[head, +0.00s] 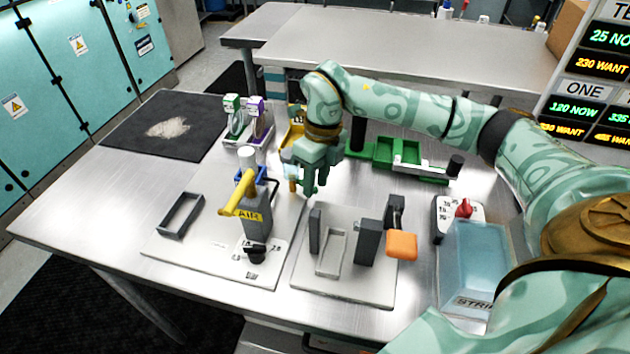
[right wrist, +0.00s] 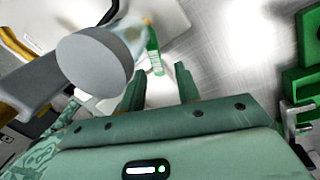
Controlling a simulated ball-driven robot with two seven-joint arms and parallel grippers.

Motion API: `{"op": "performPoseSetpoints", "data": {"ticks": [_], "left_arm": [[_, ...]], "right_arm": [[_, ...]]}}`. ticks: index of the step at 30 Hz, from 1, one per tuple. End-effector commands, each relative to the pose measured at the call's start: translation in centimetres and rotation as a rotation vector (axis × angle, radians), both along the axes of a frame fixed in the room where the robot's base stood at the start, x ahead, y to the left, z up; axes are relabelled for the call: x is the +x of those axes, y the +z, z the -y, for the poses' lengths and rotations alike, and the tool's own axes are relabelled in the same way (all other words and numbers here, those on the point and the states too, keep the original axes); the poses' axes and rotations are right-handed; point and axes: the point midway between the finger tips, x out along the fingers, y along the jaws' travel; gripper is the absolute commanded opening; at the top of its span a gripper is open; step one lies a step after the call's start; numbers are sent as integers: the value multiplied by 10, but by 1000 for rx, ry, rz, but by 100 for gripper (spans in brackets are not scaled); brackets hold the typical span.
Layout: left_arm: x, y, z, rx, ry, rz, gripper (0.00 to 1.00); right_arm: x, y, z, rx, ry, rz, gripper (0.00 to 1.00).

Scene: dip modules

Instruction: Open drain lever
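A dark grey upright unit (head: 257,215) stands on a pale plate on the left of the bench. It carries a yellow handle (head: 236,194) with a yellow AIR label, a white round cap (head: 247,157) and a blue lever-like part (head: 268,176). No part is legibly marked as the drain lever. My right gripper (head: 303,188) points down just right of this unit, apart from the blue part. In the right wrist view its two fingers (right wrist: 160,88) are spread with a gap and nothing clearly held between them. A pale grey disc (right wrist: 95,62) fills the upper left there. My left gripper is out of view.
A clamp fixture with an orange handle (head: 402,245) stands in front to the right. A clear blue bin (head: 473,262) is at right. Colored holders (head: 258,122) and a dark mat (head: 130,128) lie at back left.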

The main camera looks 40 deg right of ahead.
Motion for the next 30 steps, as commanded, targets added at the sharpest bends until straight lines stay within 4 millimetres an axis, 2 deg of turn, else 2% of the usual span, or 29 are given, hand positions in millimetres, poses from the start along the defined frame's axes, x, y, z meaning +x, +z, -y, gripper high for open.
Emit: {"op": "performPoseSetpoints", "data": {"ticks": [8, 9, 12, 13, 18, 24, 30], "left_arm": [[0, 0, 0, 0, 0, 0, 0], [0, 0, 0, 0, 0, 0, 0], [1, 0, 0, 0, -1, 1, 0], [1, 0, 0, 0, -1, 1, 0], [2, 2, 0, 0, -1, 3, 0], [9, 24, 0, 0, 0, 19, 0], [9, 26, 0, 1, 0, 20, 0]], "right_arm": [[0, -2, 0, 0, 0, 1, 33], [0, -2, 0, 0, 0, 1, 30], [0, -2, 0, 0, 0, 0, 2], [0, -2, 0, 0, 0, 0, 0], [0, -1, 0, 0, 12, 0, 0], [7, 4, 8, -1, 196, 2, 0], [10, -1, 10, 1, 267, 2, 0]]}}
